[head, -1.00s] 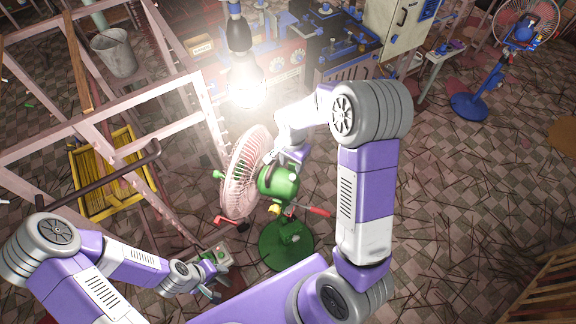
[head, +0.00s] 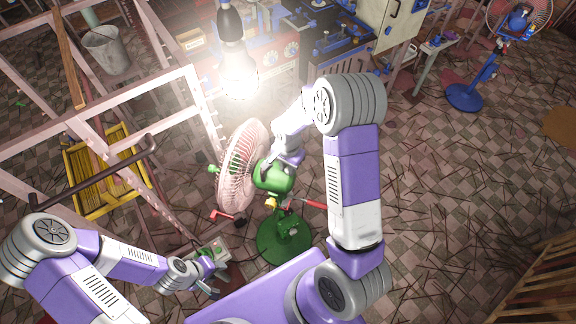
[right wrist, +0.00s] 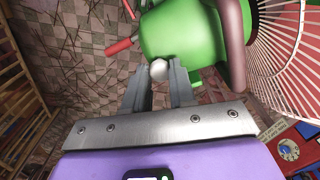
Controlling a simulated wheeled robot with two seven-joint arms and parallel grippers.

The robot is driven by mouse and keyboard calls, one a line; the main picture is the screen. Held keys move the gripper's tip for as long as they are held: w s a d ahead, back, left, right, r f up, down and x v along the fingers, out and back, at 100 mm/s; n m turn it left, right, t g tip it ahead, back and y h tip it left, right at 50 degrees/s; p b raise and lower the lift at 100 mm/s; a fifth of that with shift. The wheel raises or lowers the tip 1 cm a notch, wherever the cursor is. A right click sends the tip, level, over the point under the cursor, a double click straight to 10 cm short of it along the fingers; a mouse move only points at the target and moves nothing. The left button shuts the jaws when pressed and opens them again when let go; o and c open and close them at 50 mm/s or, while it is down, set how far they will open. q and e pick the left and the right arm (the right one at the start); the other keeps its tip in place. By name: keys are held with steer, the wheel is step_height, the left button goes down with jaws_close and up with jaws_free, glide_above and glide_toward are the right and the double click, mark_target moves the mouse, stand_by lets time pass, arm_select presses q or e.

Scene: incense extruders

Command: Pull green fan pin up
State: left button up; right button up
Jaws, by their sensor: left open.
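The green fan (head: 272,180) stands on a round green base (head: 284,240), with its pink wire cage (head: 241,167) facing left. My right gripper (head: 283,165) is at the top of the green motor housing. In the right wrist view its two fingers (right wrist: 160,88) lie close on both sides of a small pale round-headed pin (right wrist: 159,69) beside the green housing (right wrist: 180,35). The fingers look closed against the pin; its lower part is hidden. My left gripper (head: 212,290) is open and empty, low at the left, apart from the fan.
A glowing bulb (head: 238,72) hangs behind the fan. A pink metal frame (head: 150,85) and yellow crate (head: 105,170) stand left. A blue fan (head: 468,95) stands far right. The right floor is mostly open.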

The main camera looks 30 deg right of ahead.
jaws_close()
steer(key=shift+r, duration=0.1)
steer(key=shift+r+p, duration=0.45)
steer(key=shift+r, duration=0.45)
steer(key=shift+w+f, duration=0.1)
steer(key=shift+w, duration=0.05)
steer(key=o, duration=0.8)
jaws_free()
step_height(320, 180, up, 8)
steer(key=shift+f+p, duration=0.15)
steer(key=shift+p, duration=0.2)
